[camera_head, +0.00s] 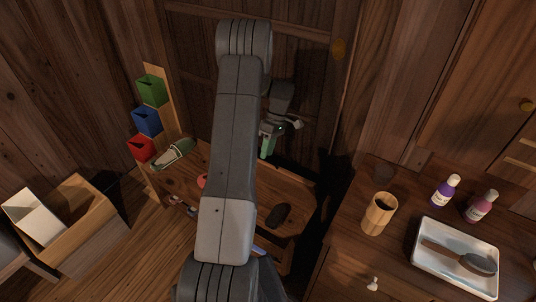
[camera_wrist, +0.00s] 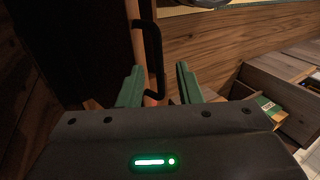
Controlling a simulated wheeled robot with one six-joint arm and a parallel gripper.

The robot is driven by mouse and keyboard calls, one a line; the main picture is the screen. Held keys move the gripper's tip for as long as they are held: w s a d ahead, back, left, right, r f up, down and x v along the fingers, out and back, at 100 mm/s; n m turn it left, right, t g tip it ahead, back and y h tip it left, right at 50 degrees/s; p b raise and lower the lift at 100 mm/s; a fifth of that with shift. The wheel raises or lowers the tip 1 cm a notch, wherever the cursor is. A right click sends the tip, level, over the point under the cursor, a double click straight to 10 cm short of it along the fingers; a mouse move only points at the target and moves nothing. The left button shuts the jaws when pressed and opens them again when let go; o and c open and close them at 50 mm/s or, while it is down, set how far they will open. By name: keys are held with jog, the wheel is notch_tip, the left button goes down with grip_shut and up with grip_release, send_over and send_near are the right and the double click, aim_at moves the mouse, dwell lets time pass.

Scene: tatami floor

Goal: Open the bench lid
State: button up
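The low wooden bench (camera_head: 298,192) stands in the middle of the head view, partly hidden behind my arm. Its top looks flat and bears several small things; I cannot make out the lid's edge. My gripper (camera_head: 267,147) is beyond my arm, over the back part of the bench. In the wrist view its two green fingers (camera_wrist: 159,80) stand apart with nothing held between them. A black bar handle (camera_wrist: 152,48) shows beyond and between the fingers, nearer the left one. I cannot tell whether it touches a finger, or which panel it belongs to.
A green-grey slipper (camera_head: 171,154) and a dark oval thing (camera_head: 279,215) lie on the bench. Green, blue (camera_head: 146,121) and red bins hang at left. An open wooden box (camera_head: 88,238) stands on the floor. The right cabinet bears a cup (camera_head: 379,214), bottles and a tray (camera_head: 431,270).

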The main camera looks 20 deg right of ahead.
notch_tip(320, 180, up, 7)
jog(key=shift+r, duration=0.15)
jog(key=shift+c, duration=0.2)
